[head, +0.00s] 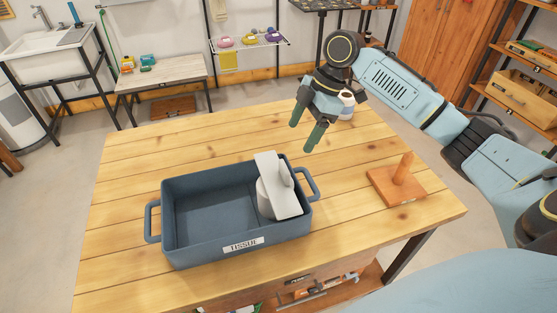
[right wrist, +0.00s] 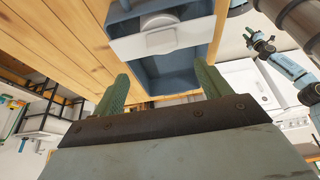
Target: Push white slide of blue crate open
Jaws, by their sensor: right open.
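The blue crate (head: 205,250) stands on the wooden table, with a "TISSUE" label on its front. Its white slide (head: 268,170), with a raised handle, lies across the right end of the crate; a white roll (head: 264,200) shows partly beneath it. The rest of the crate is uncovered and looks empty. My right gripper (head: 306,127) is open and empty, above the table behind the crate's right end. In the right wrist view, the slide (right wrist: 155,42) and crate (right wrist: 172,78) lie beyond its green fingers. My left gripper (right wrist: 259,43) shows small there; its jaws are unclear.
A wooden stand with an upright peg (head: 402,174) sits on the table right of the crate. A white round item (head: 347,103) is partly hidden behind my right gripper. The table's left and back areas (head: 160,148) are clear.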

